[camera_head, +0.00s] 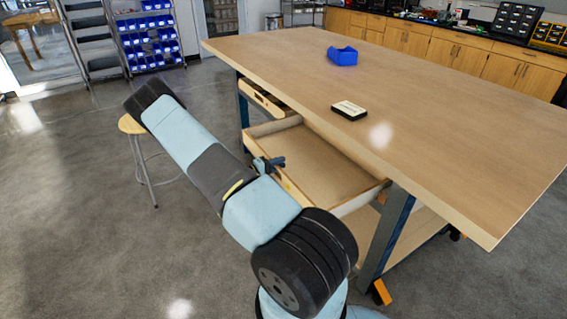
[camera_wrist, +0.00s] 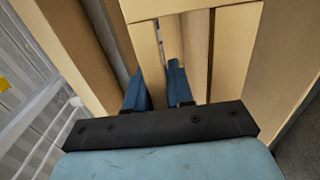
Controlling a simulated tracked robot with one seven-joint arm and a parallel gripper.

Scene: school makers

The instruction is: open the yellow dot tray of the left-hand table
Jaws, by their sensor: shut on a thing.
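The large wooden table (camera_head: 430,90) fills the right of the head view. A wooden tray (camera_head: 310,162) under its top is pulled well out, and its inside looks empty. My gripper (camera_head: 272,163) is at the tray's front board, with its blue fingers partly hidden by my arm. In the wrist view my gripper (camera_wrist: 157,88) has its two fingers on either side of a pale wooden part (camera_wrist: 148,60) of the tray's front, shut on it. I cannot make out a yellow dot on the tray in either view.
Another tray front (camera_head: 262,102) shows under the tabletop, farther left. A blue bin (camera_head: 342,56) and a small black-and-cream box (camera_head: 349,110) stand on the tabletop. A stool (camera_head: 133,126) stands left of my arm. The floor at front left is clear.

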